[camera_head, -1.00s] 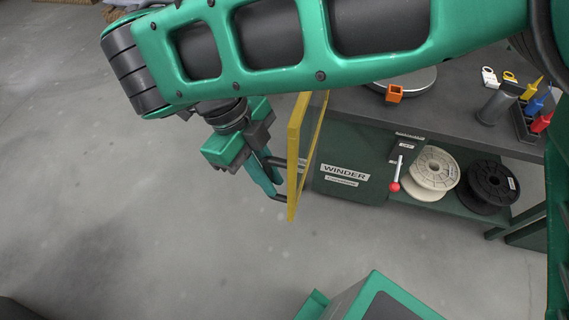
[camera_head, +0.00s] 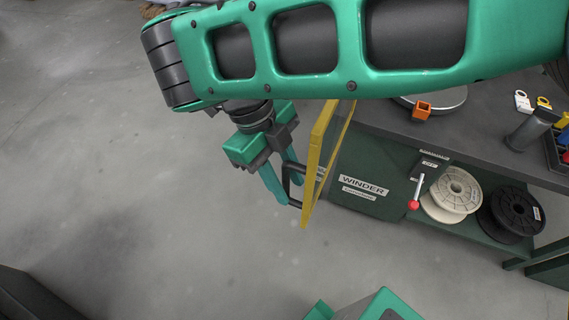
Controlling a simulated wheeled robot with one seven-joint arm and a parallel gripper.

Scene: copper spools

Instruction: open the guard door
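The guard door (camera_head: 316,165) is a yellow-framed panel seen nearly edge-on. It stands out at an angle from the front of the green winder (camera_head: 375,160). Its dark handle (camera_head: 287,185) is on the left side of the panel. My gripper (camera_head: 287,188) comes down from the upper left, with its teal fingers at the handle. The fingers and handle overlap in this view, so I cannot tell whether the fingers are shut on the bar.
A red-knobbed lever (camera_head: 414,203) hangs beside the winder. A white spool (camera_head: 453,193) and a black spool (camera_head: 513,213) sit on the lower shelf. The floor left of the door is clear.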

